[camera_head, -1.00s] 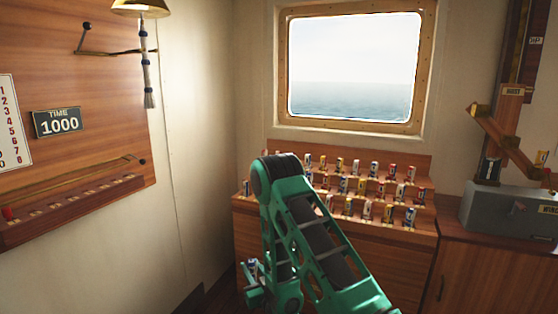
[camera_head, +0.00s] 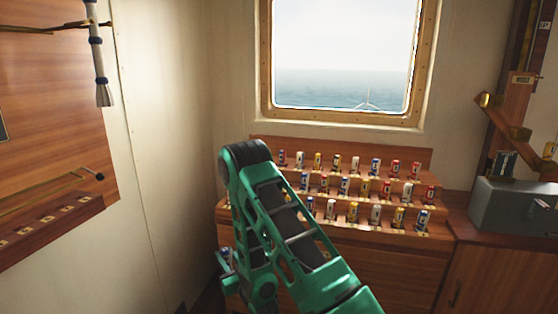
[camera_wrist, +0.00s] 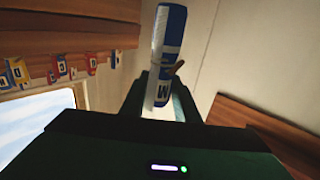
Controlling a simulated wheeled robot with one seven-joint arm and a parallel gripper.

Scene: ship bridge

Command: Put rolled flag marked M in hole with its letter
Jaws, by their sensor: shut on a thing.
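The rolled flag marked M (camera_wrist: 171,40) is blue and white, with a white letter band, in the wrist view. My gripper (camera_wrist: 162,92) is shut on its lettered end. In the head view my gripper (camera_head: 228,266) is low, left of the stepped flag rack, with a small blue-white bit of the flag (camera_head: 225,253) showing. The stepped wooden rack (camera_head: 330,232) holds several rolled flags in three rows, with small tags at their feet. A wall ledge (camera_head: 40,228) at left has a row of small tags. I cannot make out which hole is marked M.
A window (camera_head: 345,60) is above the rack. A grey box (camera_head: 512,208) stands on the cabinet at right. A hanging tassel rope (camera_head: 98,60) is on the left wall. My arm covers the rack's left part. Flags in the rack (camera_wrist: 17,73) show in the wrist view.

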